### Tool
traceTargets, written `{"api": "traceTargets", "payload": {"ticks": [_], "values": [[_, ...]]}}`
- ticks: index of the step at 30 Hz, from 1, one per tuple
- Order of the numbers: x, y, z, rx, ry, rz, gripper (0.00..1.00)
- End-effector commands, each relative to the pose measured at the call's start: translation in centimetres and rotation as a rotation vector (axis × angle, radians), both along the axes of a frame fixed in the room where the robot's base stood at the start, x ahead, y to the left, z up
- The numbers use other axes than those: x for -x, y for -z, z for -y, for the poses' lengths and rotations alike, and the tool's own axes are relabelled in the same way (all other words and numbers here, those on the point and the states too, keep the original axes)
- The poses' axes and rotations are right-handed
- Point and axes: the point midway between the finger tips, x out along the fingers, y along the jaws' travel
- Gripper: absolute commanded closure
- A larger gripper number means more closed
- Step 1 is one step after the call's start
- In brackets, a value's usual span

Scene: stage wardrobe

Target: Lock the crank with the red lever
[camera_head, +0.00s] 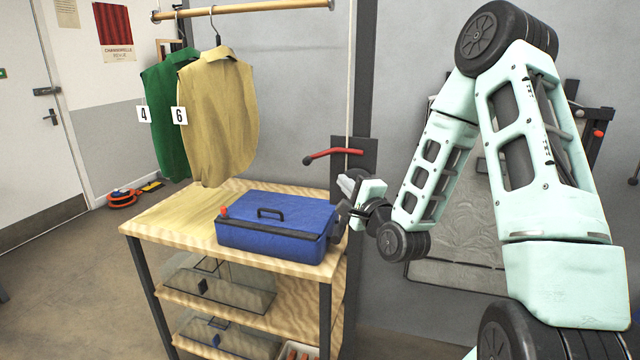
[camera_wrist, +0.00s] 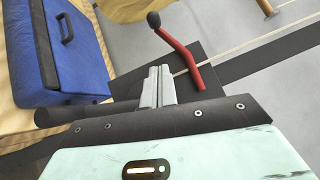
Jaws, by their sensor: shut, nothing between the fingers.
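A red lever (camera_head: 333,152) with a dark knob at its left end sits at a dark plate (camera_head: 362,153) on the grey wall, above the bench's right end. In the wrist view the red lever (camera_wrist: 181,55) angles from its black knob down to the right, just beyond my fingertips. I cannot make out a crank separate from it. My gripper (camera_head: 347,183) is below and slightly right of the lever, beside the blue box. Its fingers (camera_wrist: 157,85) are together and empty, apart from the lever.
A blue box (camera_head: 272,240) stands on the wooden bench (camera_head: 165,221), close to my gripper's left. Green (camera_head: 165,115) and tan (camera_head: 217,115) garments hang from a rail above. A pale cord (camera_head: 349,70) runs up the wall above the lever.

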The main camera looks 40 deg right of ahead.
Motion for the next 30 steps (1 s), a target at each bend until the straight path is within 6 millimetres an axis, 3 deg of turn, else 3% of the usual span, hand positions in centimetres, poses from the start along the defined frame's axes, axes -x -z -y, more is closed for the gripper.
{"api": "traceTargets", "payload": {"ticks": [4, 6, 12, 18, 30], "values": [[0.0, 0.5, -0.2, 0.002, 0.001, 0.002, 1.00], [-1.6, -0.5, 0.0, -0.001, 0.000, 0.000, 1.00], [-5.3, -1.2, 0.6, -0.001, 0.001, 0.001, 1.00], [-7.3, -1.6, -1.3, -0.002, -0.001, -0.001, 1.00], [-8.1, -1.7, -1.8, -0.001, 0.001, -0.001, 1.00]]}}
